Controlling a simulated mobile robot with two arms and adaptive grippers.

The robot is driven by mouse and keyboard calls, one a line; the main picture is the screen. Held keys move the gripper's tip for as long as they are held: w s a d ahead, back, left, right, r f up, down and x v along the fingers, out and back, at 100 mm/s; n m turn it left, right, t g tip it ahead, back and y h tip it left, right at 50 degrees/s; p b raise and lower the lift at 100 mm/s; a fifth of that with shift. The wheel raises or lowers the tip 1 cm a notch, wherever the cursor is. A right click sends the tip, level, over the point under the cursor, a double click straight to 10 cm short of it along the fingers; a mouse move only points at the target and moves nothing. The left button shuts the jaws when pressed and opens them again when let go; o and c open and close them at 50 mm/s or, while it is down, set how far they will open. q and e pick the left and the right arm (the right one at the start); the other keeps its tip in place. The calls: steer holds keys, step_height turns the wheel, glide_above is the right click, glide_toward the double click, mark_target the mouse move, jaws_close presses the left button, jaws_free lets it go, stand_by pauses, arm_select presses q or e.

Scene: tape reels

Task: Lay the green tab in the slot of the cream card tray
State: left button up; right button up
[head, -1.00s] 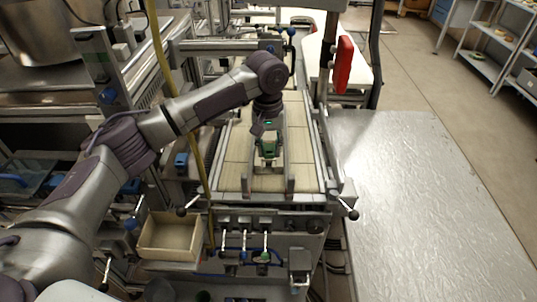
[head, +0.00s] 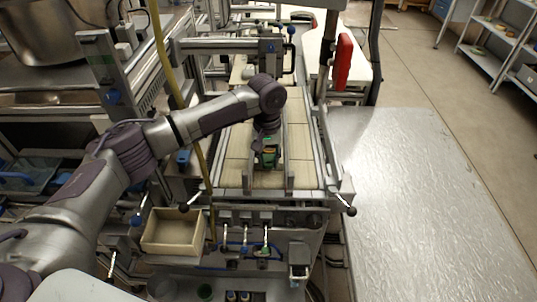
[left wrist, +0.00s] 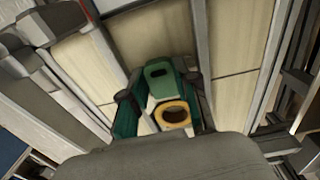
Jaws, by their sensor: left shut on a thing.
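The green tab (left wrist: 158,71), a small plate with a dark oblong hole, shows between the fingertips of my left gripper (left wrist: 157,88) in the left wrist view. The gripper is shut on it. A yellow ring (left wrist: 172,113) shows just below it there; whether they are joined I cannot tell. In the head view my left gripper (head: 267,160) points down over the near part of the conveyor, with green (head: 268,150) at its jaws. A cream open tray (head: 174,254) stands lower left of it, well apart; I cannot make out a slot. My right gripper does not show.
The conveyor (head: 238,160) has cream slats between metal side rails. Knobbed levers (head: 347,209) stick out at its near corners. A bare metal table (head: 420,200) lies to the right.

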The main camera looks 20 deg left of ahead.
arm_select(q)
steer(key=o, duration=0.7)
steer(key=shift+f, duration=0.15)
steer(key=shift+o, duration=0.2)
